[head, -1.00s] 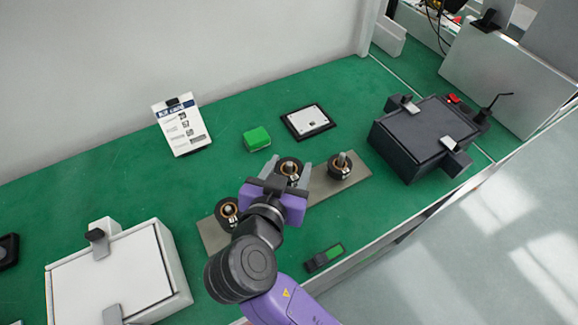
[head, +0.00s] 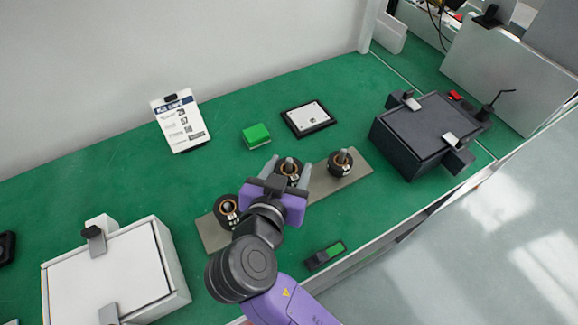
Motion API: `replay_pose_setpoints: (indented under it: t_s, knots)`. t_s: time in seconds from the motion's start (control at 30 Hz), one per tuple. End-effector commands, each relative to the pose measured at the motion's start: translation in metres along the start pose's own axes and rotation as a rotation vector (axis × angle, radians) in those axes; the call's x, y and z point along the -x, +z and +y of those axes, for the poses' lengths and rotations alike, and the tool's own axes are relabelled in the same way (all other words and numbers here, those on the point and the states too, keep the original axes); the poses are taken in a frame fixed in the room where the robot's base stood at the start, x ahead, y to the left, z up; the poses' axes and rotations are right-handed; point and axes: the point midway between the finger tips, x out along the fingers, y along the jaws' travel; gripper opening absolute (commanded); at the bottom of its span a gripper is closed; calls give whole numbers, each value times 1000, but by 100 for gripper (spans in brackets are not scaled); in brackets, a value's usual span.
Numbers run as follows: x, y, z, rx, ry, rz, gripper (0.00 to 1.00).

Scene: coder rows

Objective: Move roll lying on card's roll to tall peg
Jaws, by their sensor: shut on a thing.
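A grey board (head: 325,186) on the green bench carries three pegs in a row, each with a black roll around it. My gripper (head: 288,172) is at the middle peg, its two fingers on either side of the middle roll (head: 290,166), shut on it. The gripper hides the front of that roll and part of the board. The left roll (head: 226,208) and the right roll (head: 340,164) stand apart from the fingers. Which peg is tallest is hard to tell. A white printed card (head: 180,121) stands upright at the back left.
A green block (head: 256,135) and a black-framed white plate (head: 308,118) lie behind the board. A black-topped box (head: 425,138) stands right, a white box (head: 110,275) front left. A small dark-and-green device (head: 325,256) lies near the front edge.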

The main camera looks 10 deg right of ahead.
Motion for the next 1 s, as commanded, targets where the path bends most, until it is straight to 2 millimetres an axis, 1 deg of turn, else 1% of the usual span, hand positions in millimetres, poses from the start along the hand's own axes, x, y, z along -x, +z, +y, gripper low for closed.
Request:
replay_pose_setpoints:
  t_s: [1.0]
  knots:
    - [-6,13,0,0,0,0,12]
